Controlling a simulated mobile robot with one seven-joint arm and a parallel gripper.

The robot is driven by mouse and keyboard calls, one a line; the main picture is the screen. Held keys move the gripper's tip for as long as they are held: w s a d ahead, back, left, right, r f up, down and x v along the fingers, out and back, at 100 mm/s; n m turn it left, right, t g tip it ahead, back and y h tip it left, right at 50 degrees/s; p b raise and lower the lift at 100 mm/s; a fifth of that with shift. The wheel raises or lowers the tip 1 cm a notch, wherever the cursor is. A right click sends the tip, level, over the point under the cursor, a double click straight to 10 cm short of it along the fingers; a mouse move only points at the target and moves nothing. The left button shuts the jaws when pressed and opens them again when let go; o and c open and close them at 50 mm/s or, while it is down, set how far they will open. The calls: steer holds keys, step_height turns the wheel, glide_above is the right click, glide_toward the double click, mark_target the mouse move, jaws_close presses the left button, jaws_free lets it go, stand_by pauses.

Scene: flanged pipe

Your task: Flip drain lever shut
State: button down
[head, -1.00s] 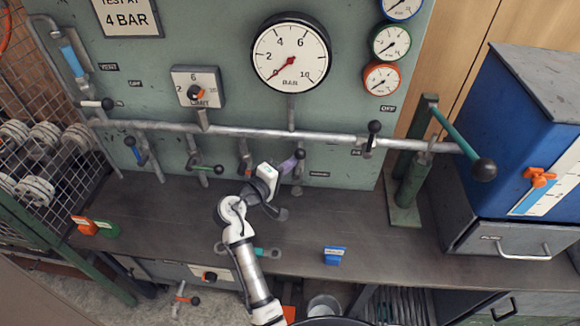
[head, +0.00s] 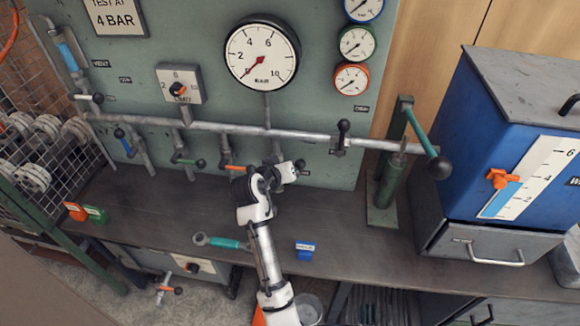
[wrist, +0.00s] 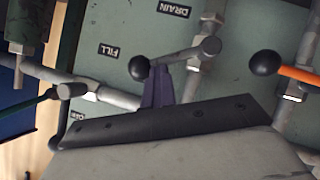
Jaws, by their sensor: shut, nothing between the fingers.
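The lever nearest the DRAIN label (wrist: 168,8) has a grey shaft and black ball (wrist: 139,68) in the wrist view. Its shaft runs roughly level in that picture, from the ball to a metal pivot on the right. My gripper (wrist: 160,68) has its slim dark fingers together and empty. The fingertips are at the shaft close beside the ball; I cannot tell whether they touch. In the head view my gripper (head: 290,172) is at the panel's lower right, below the main pipe, and hides most of this lever.
An orange lever (wrist: 298,74) is close on the right in the wrist view. A green lever (head: 188,162) and a blue lever (head: 122,142) are further left. A pump (head: 391,180) with a long handle stands right. A teal-handled wrench (head: 222,242) and blue block (head: 305,250) lie on the bench.

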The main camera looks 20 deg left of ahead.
steer(key=d+f+m+y, duration=0.1)
steer(key=d+f+m+g+y, duration=0.1)
steer(key=shift+w+d+f+m+y, duration=0.1)
steer(key=shift+w+f+m+y, duration=0.2)
steer(key=shift+w+f+y, duration=0.1)
steer(key=shift+d+f, duration=0.1)
steer(key=shift+d, duration=0.05)
stand_by(0.6)
